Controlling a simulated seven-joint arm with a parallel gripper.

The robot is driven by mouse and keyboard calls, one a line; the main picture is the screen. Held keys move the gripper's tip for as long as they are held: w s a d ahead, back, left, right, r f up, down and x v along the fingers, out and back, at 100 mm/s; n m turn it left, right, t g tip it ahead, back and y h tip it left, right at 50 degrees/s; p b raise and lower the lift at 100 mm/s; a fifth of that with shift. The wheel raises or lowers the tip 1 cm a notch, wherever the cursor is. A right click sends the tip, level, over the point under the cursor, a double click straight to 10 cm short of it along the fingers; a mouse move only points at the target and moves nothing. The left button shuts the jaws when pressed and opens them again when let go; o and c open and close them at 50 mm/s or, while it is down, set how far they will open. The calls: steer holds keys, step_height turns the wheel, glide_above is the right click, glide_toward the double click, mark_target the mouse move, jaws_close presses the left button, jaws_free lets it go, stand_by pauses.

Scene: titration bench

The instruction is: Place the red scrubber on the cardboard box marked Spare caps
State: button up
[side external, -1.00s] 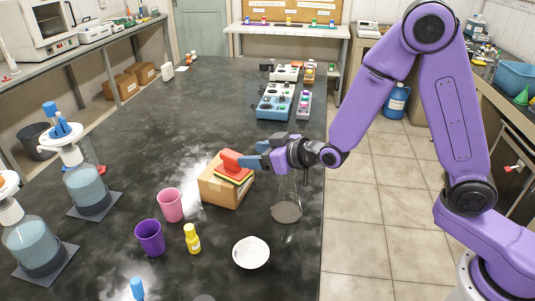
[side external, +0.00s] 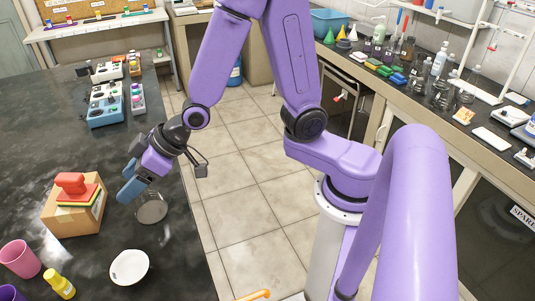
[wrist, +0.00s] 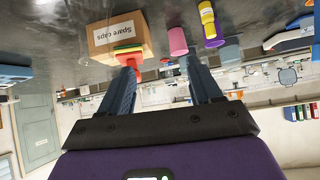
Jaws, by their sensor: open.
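The red scrubber (side external: 72,183), with a raised handle, rests upright on yellow and green layers on top of the cardboard box (side external: 72,222). In the wrist view, which is upside down, the box (wrist: 143,36) shows its "Spare caps" label, and the red scrubber (wrist: 133,63) is partly hidden behind a finger. My gripper (side external: 128,184) is open and empty, to the right of the box and apart from the scrubber. Both fingers of my gripper (wrist: 162,68) show spread in the wrist view.
A clear glass vessel (side external: 151,209) stands just below my gripper, near the table's right edge. A white bowl (side external: 129,267), a yellow bottle (side external: 60,285) and a pink cup (side external: 19,258) stand in front of the box. Blue devices (side external: 105,106) stand farther back.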

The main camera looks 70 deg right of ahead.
steer(key=s+d+r+n+g+h, duration=0.1)
steer(key=s+d+n+g, duration=0.1)
steer(key=s+d, duration=0.3)
steer(key=s+d+n+g+h, duration=0.2)
steer(key=s+d+g, duration=0.1)
steer(key=s, duration=0.8)
steer(key=s+d+r+n+g+h, duration=0.1)
steer(key=s+d+g+h, duration=0.1)
steer(key=s+d, duration=0.4)
steer(key=s, duration=0.2)
steer(key=shift+s+d+r+n+g, duration=0.3)
steer(key=shift+d+n, duration=0.05)
steer(key=shift+n, duration=0.05)
